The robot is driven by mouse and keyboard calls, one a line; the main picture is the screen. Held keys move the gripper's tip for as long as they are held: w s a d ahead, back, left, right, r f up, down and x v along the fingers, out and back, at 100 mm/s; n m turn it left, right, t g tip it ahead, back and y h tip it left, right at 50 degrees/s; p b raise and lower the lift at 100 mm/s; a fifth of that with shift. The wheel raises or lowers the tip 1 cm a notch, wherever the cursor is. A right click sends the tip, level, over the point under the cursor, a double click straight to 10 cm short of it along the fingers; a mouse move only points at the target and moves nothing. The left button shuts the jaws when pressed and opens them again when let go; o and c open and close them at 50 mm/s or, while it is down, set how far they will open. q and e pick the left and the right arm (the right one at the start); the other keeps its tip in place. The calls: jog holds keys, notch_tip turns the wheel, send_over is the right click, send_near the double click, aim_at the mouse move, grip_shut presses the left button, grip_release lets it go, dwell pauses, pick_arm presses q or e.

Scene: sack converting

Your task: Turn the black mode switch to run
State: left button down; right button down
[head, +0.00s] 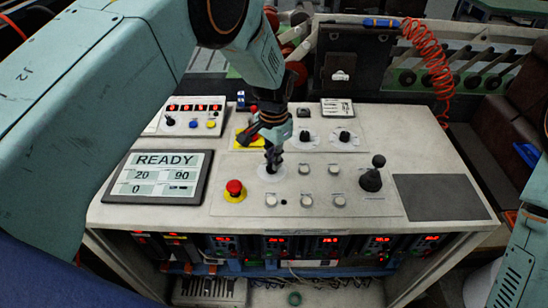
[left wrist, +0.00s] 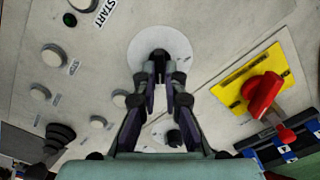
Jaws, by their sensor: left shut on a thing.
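The black mode switch (left wrist: 160,56) stands on a white round plate (left wrist: 160,42) in the left wrist view. My left gripper (left wrist: 161,78) is shut on it, with the fingertips on both sides of the knob. In the head view the left gripper (head: 272,160) points down onto the same white plate (head: 266,173) on the console. The fingers hide most of the switch, and its pointer and markings cannot be read. My right gripper is not in view.
A red mushroom button (head: 234,187) is left of the gripper. A red handle on a yellow plate (left wrist: 250,76) is close by. Several white push buttons (head: 305,169) and a black joystick (head: 372,176) lie to the right. A screen (head: 157,177) reads READY.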

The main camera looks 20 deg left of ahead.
pick_arm(q)
jog(key=c, duration=1.4)
grip_release()
jog(key=shift+s+r, duration=0.1)
jog(key=shift+s, duration=0.05)
jog(key=shift+c, duration=0.2)
jog(key=shift+w+r, duration=0.2)
jog(key=shift+r, duration=0.1)
notch_tip(320, 180, up, 11)
jog(key=shift+s+r, duration=0.15)
jog(key=shift+r, duration=0.05)
jog(key=shift+f, duration=0.1)
